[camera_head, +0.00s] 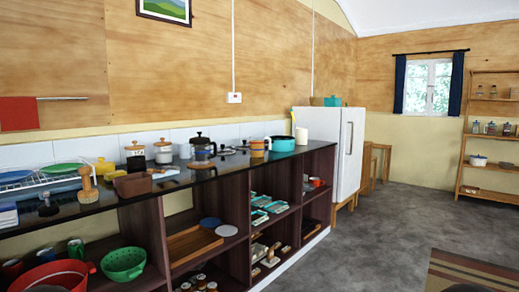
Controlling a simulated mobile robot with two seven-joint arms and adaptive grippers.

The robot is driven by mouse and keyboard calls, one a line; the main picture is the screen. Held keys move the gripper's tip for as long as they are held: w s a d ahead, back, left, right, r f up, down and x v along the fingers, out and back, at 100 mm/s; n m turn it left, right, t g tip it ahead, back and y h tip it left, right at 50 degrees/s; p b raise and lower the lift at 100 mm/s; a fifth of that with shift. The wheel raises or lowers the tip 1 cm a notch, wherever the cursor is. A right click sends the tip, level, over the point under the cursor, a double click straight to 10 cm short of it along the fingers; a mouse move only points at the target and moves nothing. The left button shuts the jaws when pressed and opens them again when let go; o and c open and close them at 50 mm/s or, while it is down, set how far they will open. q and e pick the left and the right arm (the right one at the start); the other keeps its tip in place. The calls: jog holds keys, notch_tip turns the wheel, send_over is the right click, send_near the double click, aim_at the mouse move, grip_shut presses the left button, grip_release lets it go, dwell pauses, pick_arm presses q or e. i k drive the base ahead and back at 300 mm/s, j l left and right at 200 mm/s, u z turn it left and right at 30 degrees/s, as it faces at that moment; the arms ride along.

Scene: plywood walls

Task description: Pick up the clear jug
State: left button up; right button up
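A clear vessel with a dark lid and handle (202,150) stands upright on the black countertop (75,212), near the tiled wall. It looks like a coffee press, and I cannot make out for certain any other clear jug. Neither of my grippers shows in the view.
White canisters (163,153), a brown box (132,185), a yellow-orange mug (257,149) and a teal pot (282,144) share the counter. A dish rack (38,180) is at left. A white fridge (345,150) stands beyond. The grey floor (375,225) at right is mostly open.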

aim_at(256, 143)
jog(key=i+l+z, duration=0.15)
jog(key=i+z, duration=0.25)
jog(key=i, duration=0.35)
jog(key=i+l, duration=0.1)
jog(key=i, duration=1.15)
jog(key=i+l, duration=0.1)
jog(key=i, duration=1.15)
jog(key=i+l+u, duration=0.15)
jog(key=i+u, duration=0.2)
jog(key=i, duration=0.15)
jog(key=i+l+u, duration=0.35)
jog(key=i, duration=0.15)
jog(key=i+l+u, duration=0.3)
jog(key=i, duration=0.15)
